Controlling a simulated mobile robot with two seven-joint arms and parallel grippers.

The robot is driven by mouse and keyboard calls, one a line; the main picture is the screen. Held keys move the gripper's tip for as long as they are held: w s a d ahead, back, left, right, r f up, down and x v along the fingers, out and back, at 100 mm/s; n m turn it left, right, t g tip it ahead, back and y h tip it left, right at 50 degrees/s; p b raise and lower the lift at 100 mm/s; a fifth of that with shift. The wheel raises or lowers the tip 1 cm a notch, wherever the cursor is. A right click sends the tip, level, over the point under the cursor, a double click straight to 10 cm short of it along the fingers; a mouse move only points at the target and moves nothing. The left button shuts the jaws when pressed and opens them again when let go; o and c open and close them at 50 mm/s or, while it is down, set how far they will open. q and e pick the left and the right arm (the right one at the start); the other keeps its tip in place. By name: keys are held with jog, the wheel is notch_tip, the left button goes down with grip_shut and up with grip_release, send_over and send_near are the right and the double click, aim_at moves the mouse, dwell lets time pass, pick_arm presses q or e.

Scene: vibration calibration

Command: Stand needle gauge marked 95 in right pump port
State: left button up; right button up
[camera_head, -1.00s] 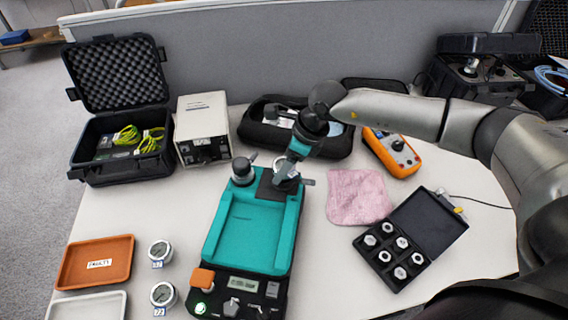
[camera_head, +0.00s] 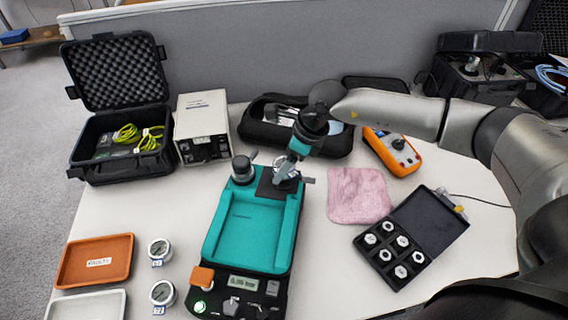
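The teal pump unit (camera_head: 247,232) stands on the table. A round gauge (camera_head: 284,164) is at its right port, upright as far as I can see. Its dial is partly hidden by my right gripper, and its tag is not readable. My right gripper (camera_head: 285,177) reaches down from the right and its fingers are closed around this gauge. I cannot tell whether the gauge is fully seated. A dark round fitting (camera_head: 242,170) stands at the left port. Two tagged gauges (camera_head: 160,251) and (camera_head: 162,294) stand left of the pump. My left gripper is not in view.
An orange tray (camera_head: 95,261) and a white tray (camera_head: 88,306) are at the left front. A fittings box (camera_head: 425,232), pink cloth (camera_head: 358,196), orange meter (camera_head: 390,152), black pouch (camera_head: 335,142), beige instrument (camera_head: 201,118) and open case (camera_head: 120,167) surround the pump.

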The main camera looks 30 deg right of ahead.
jog(key=o, duration=0.4)
jog(key=shift+o, duration=0.2)
jog(key=p+v, duration=0.2)
jog(key=v, duration=1.3)
jog(key=shift+s+r, duration=0.1)
